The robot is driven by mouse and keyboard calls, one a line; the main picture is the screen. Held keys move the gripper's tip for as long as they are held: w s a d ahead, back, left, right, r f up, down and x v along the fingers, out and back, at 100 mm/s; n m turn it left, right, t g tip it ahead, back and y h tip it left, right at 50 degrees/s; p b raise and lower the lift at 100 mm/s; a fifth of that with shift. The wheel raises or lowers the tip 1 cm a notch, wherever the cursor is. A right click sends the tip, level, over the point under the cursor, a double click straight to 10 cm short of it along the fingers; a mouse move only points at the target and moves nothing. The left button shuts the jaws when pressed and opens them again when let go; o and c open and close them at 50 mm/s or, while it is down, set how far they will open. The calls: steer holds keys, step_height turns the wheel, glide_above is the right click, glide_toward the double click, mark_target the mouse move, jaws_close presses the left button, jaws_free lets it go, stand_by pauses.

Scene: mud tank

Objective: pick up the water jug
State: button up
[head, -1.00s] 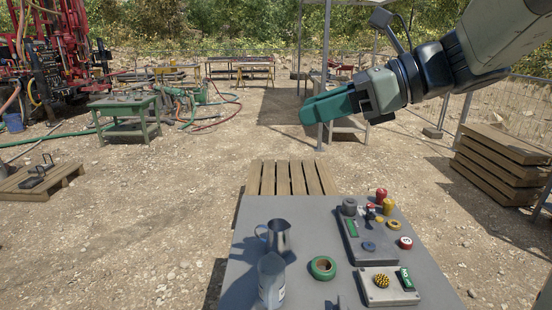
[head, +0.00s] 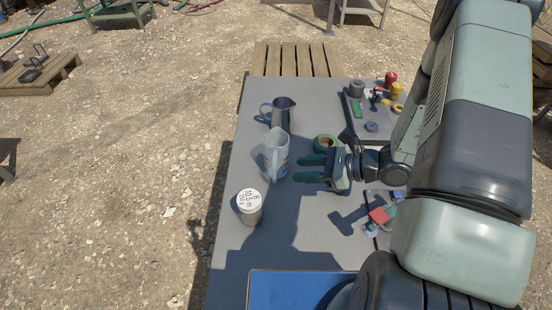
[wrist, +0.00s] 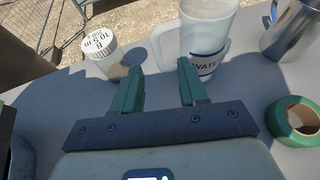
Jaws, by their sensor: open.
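The water jug is a translucent whitish pitcher (head: 275,155) with a handle, standing upright on the grey table. In the wrist view the jug (wrist: 208,45) carries a dark label reading "WATE", and its handle is on the left. My gripper (head: 312,170) is open, just right of the jug in the head view, with its green fingers pointing at it. In the wrist view the fingertips (wrist: 160,75) are apart, with bare table between them; the jug is beyond the right finger. Nothing is held.
A steel pitcher (head: 283,112) stands behind the jug. A white-lidded sample jar (head: 249,206) stands in front of it. A green tape roll (head: 326,143) lies close to my gripper. A blue tray (head: 290,290) is at the near edge. The grey table (head: 300,240) has clear space between the jar and tray.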

mark_target(276, 162)
steer(key=x, duration=1)
steer(key=shift+s+a, duration=0.1)
steer(key=shift+a, duration=0.3)
jaws_close()
